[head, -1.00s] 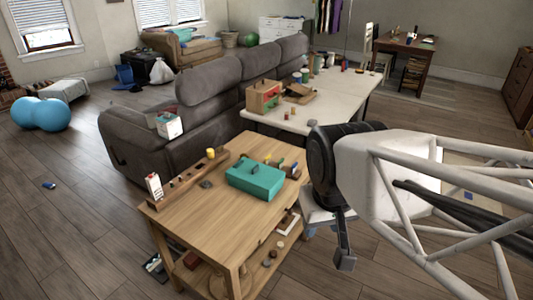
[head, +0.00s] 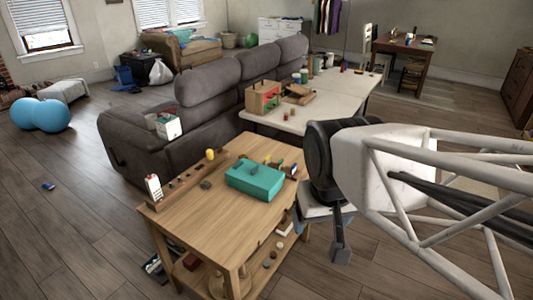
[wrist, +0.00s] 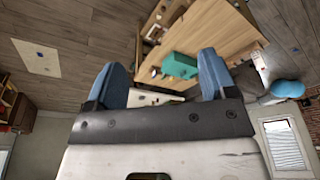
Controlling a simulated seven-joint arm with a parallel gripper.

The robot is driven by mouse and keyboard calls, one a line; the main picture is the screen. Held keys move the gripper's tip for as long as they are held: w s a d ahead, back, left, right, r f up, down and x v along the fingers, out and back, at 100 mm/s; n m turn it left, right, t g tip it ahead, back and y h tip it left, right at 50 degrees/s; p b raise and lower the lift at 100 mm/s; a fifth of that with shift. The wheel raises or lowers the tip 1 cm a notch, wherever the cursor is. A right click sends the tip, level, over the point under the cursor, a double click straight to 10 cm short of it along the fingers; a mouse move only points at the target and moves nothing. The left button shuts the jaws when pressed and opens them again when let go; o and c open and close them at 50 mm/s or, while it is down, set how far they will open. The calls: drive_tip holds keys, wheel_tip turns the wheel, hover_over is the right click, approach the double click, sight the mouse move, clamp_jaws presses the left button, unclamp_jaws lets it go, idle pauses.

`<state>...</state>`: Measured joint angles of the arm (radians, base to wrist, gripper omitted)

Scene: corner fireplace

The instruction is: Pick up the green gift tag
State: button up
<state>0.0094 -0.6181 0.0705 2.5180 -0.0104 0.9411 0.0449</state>
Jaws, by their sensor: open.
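I cannot make out a green gift tag for certain in either view. A teal box (head: 255,182) sits on the right part of the wooden table (head: 190,205), with a small darker green shape on its lid too small to identify. In the wrist view the teal box (wrist: 180,65) shows in the gap between the blue fingers. My gripper (wrist: 162,62) is open, its fingers wide apart with nothing held. In the head view my gripper (head: 341,250) hangs right of the wooden table, apart from it; only part of it shows.
A long wooden tray (head: 190,180) with a yellow piece lies along the table's back left edge. Small items crowd behind the teal box. A white table (head: 290,118) with a wooden toy stands behind, beside the grey sofa (head: 210,100). The wooden table's front left top is clear.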

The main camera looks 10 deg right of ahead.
drive_tip(key=w+d+r+m, duration=0.1)
drive_tip(key=w+m, duration=0.3)
drive_tip(key=w, duration=0.6)
drive_tip(key=w+d+r+m, duration=0.1)
drive_tip(key=w+r+m, duration=0.15)
drive_tip(key=w, duration=0.75)
drive_tip(key=m+g, duration=0.3)
drive_tip(key=m, duration=1.6)
hover_over(280, 161)
drive_tip(key=f, duration=3.3)
drive_tip(key=shift+s+f, duration=0.25)
drive_tip(key=shift+f, duration=0.1)
drive_tip(key=shift+w+d+f+m, duration=0.1)
drive_tip(key=shift+w+f+m, duration=0.15)
drive_tip(key=shift+f+m, duration=0.15)
drive_tip(key=shift+f, duration=1.35)
drive_tip(key=shift+f, duration=0.15)
